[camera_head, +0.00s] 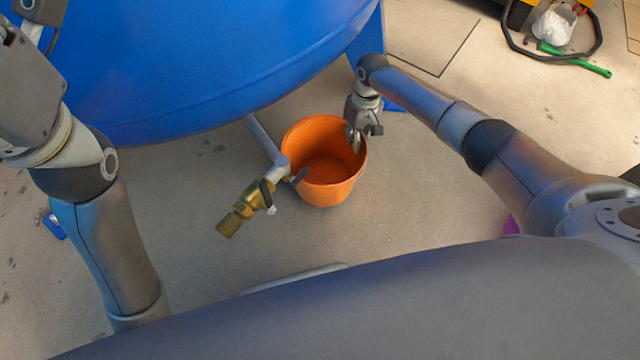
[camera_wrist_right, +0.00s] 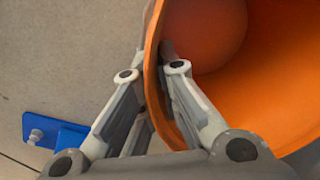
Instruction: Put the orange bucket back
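The orange bucket (camera_head: 324,180) is upright and looks empty, below the blue tank, just right of the brass valve. Whether its base touches the floor is hard to tell. My right gripper (camera_head: 355,138) is at the bucket's right rim. In the right wrist view, the bucket (camera_wrist_right: 235,75) fills the right side. Its rim runs between the two fingertips of my right gripper (camera_wrist_right: 152,62), one inside and one outside, and they look closed on the wall. My left arm shows at the left of the head view, but its fingers are out of view.
The blue tank (camera_head: 200,60) fills the top left, with a blue leg (camera_head: 368,45) near my right wrist. A pipe with a brass valve (camera_head: 246,205) sticks out close to the bucket's left rim. A black hose (camera_head: 590,52) lies at the top right. Floor in front is clear.

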